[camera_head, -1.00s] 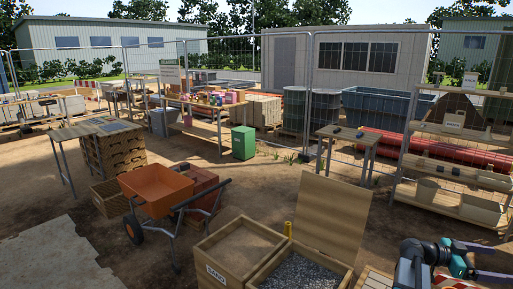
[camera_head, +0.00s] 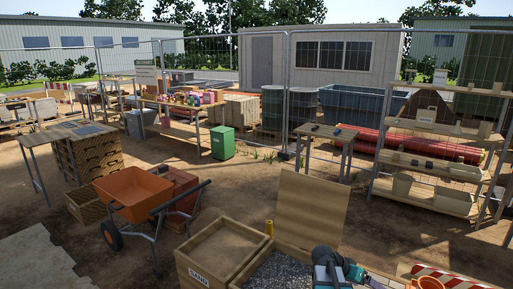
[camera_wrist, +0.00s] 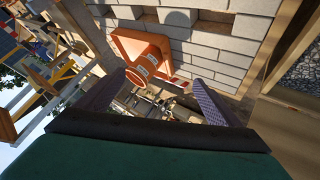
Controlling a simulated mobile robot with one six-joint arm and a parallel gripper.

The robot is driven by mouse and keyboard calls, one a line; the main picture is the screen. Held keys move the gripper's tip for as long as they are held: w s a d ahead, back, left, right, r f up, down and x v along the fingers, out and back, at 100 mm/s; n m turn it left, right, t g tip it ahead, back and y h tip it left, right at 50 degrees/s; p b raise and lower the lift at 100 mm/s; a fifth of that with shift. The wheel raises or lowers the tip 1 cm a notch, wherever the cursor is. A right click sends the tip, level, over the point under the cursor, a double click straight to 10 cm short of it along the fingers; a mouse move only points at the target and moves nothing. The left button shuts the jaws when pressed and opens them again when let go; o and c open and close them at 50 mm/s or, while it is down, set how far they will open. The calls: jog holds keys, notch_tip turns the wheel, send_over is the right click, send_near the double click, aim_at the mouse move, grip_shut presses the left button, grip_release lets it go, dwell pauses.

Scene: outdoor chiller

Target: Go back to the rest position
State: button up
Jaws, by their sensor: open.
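My gripper shows in the wrist view (camera_wrist: 155,103), its two dark purple fingers spread wide apart with nothing held between them. Between and beyond the fingers are an orange object and a cluttered patch too small to make out. In the head view, my arm is at the bottom edge, right of centre, in front of the gravel box; the fingertips are not clearly visible there.
A wooden box marked SAND (camera_head: 198,276) and a gravel box (camera_head: 280,274) with a raised board (camera_head: 312,208) stand near my arm. An orange wheelbarrow (camera_head: 134,194) is left. Shelves (camera_head: 428,198) stand right. Bare ground lies between. The wrist view shows a pale block wall (camera_wrist: 225,50).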

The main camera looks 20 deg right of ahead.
jog(key=w+a+f+n+t+y, duration=0.1)
jog(key=a+f+n+y, duration=0.3)
jog(key=a, duration=1)
jog(key=a+f+n+y, duration=0.2)
jog(key=a+f+n, duration=0.3)
jog(key=a, duration=0.9)
jog(key=w+a+f+n+t+y, duration=0.1)
jog(key=a+f+n+y, duration=0.4)
jog(key=a, duration=0.9)
jog(key=s+f+g+b, duration=0.2)
jog(key=s+f+b, duration=0.5)
jog(key=f, duration=0.6)
jog(key=s+f+m+g+h+b, duration=0.1)
jog(key=s+f+g+b, duration=0.1)
jog(key=s+f+b, duration=0.5)
jog(key=s+f+g+b, duration=0.1)
jog(key=s+f+b, duration=0.7)
jog(key=f, duration=1.2)
jog(key=s, duration=0.3)
jog(key=shift+s+d+f+g+h, duration=0.2)
jog(key=shift+s+d+g+h, duration=0.1)
jog(key=shift+d+g, duration=0.1)
